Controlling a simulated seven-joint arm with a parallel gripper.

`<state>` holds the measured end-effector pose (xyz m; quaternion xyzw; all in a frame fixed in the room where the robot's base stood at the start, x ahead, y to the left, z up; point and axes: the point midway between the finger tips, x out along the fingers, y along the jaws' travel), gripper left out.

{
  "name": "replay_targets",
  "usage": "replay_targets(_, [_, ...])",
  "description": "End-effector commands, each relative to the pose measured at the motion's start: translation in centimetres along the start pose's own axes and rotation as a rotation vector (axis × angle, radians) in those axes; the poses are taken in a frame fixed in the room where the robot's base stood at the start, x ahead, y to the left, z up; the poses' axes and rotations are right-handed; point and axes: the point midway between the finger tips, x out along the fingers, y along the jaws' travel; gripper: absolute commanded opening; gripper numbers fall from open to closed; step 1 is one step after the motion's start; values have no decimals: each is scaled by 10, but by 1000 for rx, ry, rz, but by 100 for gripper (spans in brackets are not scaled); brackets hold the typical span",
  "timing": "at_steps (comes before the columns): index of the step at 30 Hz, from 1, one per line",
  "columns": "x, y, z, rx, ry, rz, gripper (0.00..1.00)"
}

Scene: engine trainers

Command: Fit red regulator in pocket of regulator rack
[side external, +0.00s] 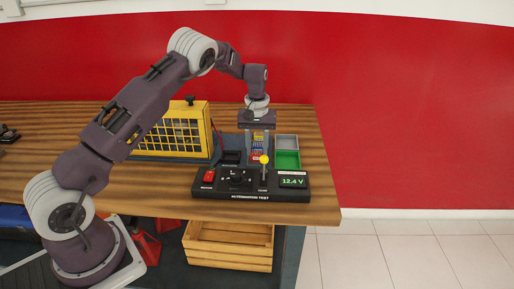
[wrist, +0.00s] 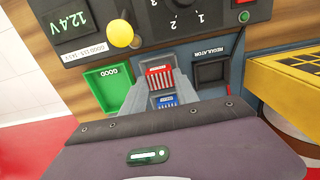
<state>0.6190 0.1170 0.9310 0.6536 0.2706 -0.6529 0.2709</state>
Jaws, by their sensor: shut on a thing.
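The red regulator (wrist: 160,78), with pale ribs, is between the fingertips of my gripper (wrist: 161,82) in the wrist view. It is small between the fingers in the side view (side external: 257,157). My gripper (side external: 259,154) points down behind the test panel and is shut on the red regulator. A blue regulator (wrist: 166,99) shows just beside the red one, between the fingers. A yellow one (side external: 257,138) shows farther back in the same row. The regulator rack is mostly hidden by my fingers. I cannot tell whether the red regulator is seated or held above a pocket.
A black square socket marked REGULATOR (wrist: 211,72) looks empty. A green GOOD tray (wrist: 113,85) is on the other side; a grey tray (side external: 286,142) stands behind it. The alternator test panel (side external: 251,186), with a yellow-knobbed lever (side external: 264,160), is close in front. A yellow cage (side external: 172,132) stands left.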

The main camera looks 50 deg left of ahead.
Motion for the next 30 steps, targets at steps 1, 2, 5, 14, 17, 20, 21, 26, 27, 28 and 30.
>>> replay_targets(1, [1,0,0,0,0,0,0])
replay_targets(2, [1,0,0,0,-1,0,0])
replay_targets(5, [2,0,0,1,-1,0,0])
replay_targets(14, [2,0,0,0,0,0,0])
replay_targets(17, [4,0,0,0,-1,0,0])
replay_targets(20, [7,0,0,0,-1,0,0])
replay_targets(21, [8,0,0,0,0,0,0])
replay_targets(26, [11,0,0,0,0,0,0])
replay_targets(27, [11,0,0,0,0,0,0])
replay_targets(28, [11,0,0,0,0,0,0])
replay_targets(30, [11,0,0,0,0,0,0])
